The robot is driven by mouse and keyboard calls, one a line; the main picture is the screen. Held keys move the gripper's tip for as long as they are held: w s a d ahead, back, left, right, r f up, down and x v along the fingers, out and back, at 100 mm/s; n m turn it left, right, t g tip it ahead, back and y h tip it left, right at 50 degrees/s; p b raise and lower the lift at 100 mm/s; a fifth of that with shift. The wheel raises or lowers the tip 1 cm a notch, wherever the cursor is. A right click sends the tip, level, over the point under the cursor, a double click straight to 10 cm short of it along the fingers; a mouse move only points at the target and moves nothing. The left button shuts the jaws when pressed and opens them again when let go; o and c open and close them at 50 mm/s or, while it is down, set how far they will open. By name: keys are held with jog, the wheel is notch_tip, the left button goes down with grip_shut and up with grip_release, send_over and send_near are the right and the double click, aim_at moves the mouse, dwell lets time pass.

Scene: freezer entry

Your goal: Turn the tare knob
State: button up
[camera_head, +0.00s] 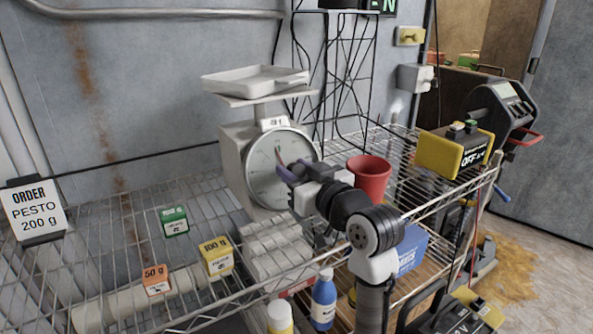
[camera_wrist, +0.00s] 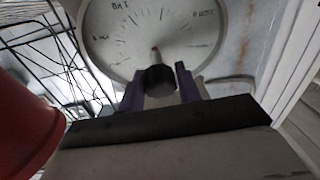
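The scale (camera_head: 237,160) stands on the wire shelf against the back wall, with a white pan (camera_head: 255,80) on top and a round dial (camera_head: 268,165) facing my arm. My gripper (camera_head: 292,170) is at the dial's lower right. The black tare knob (camera_wrist: 160,79) sits between the purple fingers of my gripper (camera_wrist: 160,82), with a finger close against each side. My gripper appears shut on it. In the head view my gripper hides the knob.
A red cup (camera_head: 369,178) stands right of my gripper and shows at the left of the wrist view (camera_wrist: 25,125). A yellow box (camera_head: 452,152) is farther right. Green (camera_head: 174,221), yellow (camera_head: 216,256) and orange (camera_head: 156,280) weight blocks and an order sign (camera_head: 36,210) are at left.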

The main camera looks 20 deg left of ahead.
jog(key=c, duration=0.5)
jog(key=shift+r+m+p, duration=0.1)
jog(key=shift+m+p, duration=0.2)
jog(key=shift+p, duration=0.05)
jog(key=shift+r+m+t+h+p, duration=0.1)
jog(key=shift+m+t+h+p, duration=0.35)
jog(key=shift+m+p, duration=0.65)
jog(key=m+p, duration=0.2)
jog(key=m+t+h+p, duration=0.1)
jog(key=m+p, duration=0.1)
jog(key=shift+r+h, duration=0.1)
jog(key=shift+h, duration=0.15)
jog(key=m+t+h+p, duration=0.1)
jog(key=m+p, duration=0.2)
jog(key=shift+m+p, duration=0.3)
jog(key=shift+m, duration=0.1)
jog(key=shift+f+m+h+p, duration=0.2)
jog(key=shift+m+h+p, duration=0.3)
jog(key=shift+m+p, duration=0.2)
jog(key=shift+f+m, duration=0.1)
jog(key=shift+m, duration=0.2)
